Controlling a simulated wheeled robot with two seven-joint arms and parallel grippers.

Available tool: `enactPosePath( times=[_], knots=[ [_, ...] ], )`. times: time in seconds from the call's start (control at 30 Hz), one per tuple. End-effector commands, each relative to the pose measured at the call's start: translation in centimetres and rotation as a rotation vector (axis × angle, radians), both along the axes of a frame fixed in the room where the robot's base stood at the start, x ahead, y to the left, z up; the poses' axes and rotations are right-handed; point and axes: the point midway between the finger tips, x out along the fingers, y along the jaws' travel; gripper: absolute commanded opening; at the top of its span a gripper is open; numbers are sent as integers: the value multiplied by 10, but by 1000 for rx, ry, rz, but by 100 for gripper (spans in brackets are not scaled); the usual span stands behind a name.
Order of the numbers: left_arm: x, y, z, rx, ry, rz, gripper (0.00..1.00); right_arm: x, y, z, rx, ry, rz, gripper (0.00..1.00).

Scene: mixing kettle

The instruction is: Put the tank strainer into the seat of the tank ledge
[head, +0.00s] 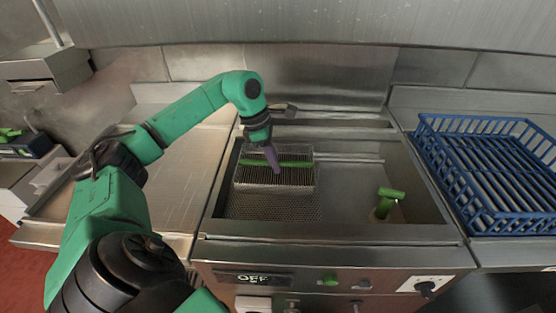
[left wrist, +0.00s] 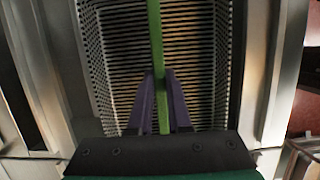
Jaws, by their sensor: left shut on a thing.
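The tank strainer (head: 296,180) is a grey mesh-and-slat basket with a green handle bar (head: 292,164) across it. It is at the left part of the metal tank, above a perforated surface (head: 270,208). My left gripper (head: 272,160) reaches down from above, its purple fingers shut on the green bar. In the left wrist view the green bar (left wrist: 154,40) runs between the fingers of the gripper (left wrist: 161,80), over the slats (left wrist: 195,60). The strainer looks roughly level; whether it rests on the ledge or hangs just above it, I cannot tell. My right gripper is not in view.
The tank's right part (head: 410,212) holds a green-handled fitting (head: 390,193). A blue wire basket (head: 490,170) stands on the counter to the right. A bare metal counter (head: 180,165) lies left. The front panel carries an OFF display (head: 253,279) and knobs.

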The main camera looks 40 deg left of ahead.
Motion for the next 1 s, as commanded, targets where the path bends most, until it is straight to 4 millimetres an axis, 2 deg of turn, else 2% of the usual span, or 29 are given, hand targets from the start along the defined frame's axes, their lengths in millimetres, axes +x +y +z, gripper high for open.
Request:
enactPosePath(
  times=[0.23,0.57,0.6,1.0],
  knots=[
    [0,0,-23,-1,1,1,0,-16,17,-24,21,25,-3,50],
    [0,0,-63,0,-1,1,0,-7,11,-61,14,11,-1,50],
    [0,1,-55,0,-2,2,0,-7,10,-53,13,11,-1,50],
    [-2,1,-59,0,-1,1,0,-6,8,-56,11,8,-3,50]
  ],
)
